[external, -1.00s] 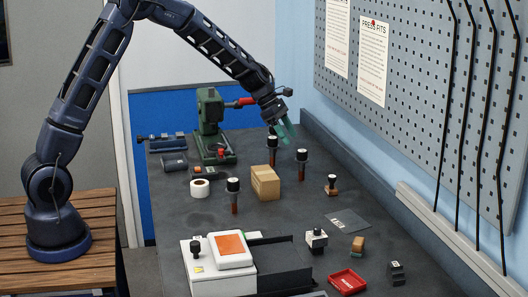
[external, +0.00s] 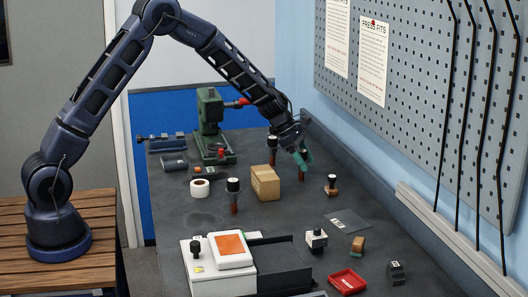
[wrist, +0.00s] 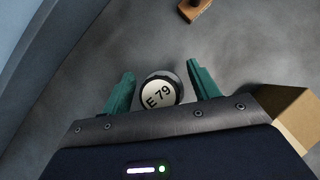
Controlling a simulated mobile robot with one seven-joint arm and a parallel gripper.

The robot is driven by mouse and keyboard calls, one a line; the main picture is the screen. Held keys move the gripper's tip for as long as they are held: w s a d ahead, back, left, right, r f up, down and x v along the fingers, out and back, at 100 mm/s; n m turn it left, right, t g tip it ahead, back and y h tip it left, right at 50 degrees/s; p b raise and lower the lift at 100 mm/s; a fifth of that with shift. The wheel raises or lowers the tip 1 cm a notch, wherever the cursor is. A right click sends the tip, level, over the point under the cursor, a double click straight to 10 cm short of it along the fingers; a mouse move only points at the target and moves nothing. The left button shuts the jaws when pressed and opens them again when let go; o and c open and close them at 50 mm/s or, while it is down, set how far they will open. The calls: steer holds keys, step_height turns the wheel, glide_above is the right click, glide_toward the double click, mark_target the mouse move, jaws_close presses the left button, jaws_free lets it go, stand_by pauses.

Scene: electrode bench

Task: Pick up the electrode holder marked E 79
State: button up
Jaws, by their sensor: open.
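In the wrist view the green fingers of my gripper (wrist: 162,88) are open, one on each side of the cap. A gap shows between the cap and each finger, wider on the right. I cannot tell how far down the fingers reach.
Two similar upright holders stand nearby, one behind (external: 272,148) and one to the front left (external: 233,196). A cardboard box (external: 266,184) is left of the gripper.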

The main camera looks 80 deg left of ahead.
steer(key=c, duration=1.1)
